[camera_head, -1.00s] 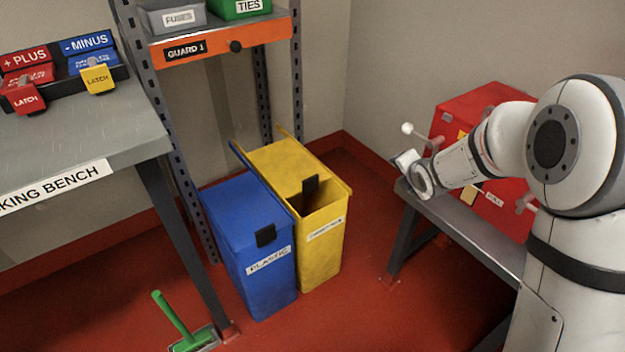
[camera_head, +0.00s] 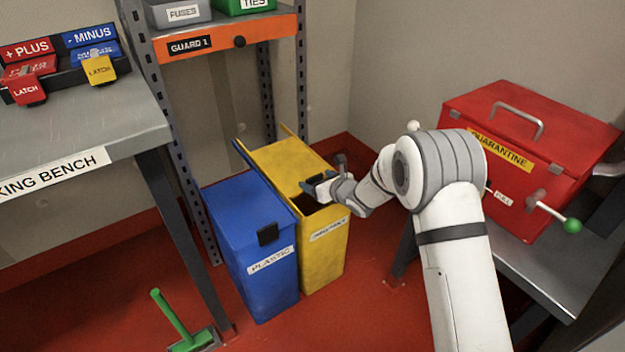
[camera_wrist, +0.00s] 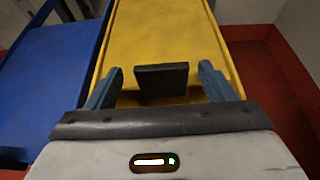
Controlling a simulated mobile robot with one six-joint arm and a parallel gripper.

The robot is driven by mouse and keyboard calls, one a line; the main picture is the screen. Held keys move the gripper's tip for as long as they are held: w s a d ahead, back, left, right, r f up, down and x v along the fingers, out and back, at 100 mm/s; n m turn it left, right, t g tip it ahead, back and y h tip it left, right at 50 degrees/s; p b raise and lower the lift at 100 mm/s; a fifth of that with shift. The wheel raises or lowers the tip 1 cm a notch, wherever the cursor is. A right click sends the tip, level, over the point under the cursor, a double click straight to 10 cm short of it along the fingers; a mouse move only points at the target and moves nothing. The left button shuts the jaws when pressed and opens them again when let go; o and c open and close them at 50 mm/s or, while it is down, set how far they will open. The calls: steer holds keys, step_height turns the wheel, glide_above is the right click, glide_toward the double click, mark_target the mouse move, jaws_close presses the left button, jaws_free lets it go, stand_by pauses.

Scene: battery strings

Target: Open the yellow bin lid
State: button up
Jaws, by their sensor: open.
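The yellow bin (camera_head: 322,262) stands on the red floor with its yellow lid (camera_head: 285,160) on top, and a dark opening shows at its front end. The lid's black handle tab (camera_wrist: 162,80) stands at the lid's front edge in the wrist view. My gripper (camera_wrist: 160,82) is open over the front of the bin, with one blue-grey finger on each side of the tab. I see gaps between the tab and both fingers. In the head view my gripper (camera_head: 322,183) partly hides the tab and the opening.
A blue bin (camera_head: 265,280) with a shut lid stands against the yellow bin's left side. A shelf post (camera_head: 300,75) rises behind. A red quarantine box (camera_head: 520,150) sits on a metal bench at right. A green-handled tool (camera_head: 172,315) is on the floor.

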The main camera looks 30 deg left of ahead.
steer(key=shift+b+x, duration=0.35)
steer(key=shift+x, duration=1.8)
steer(key=shift+c, duration=0.3)
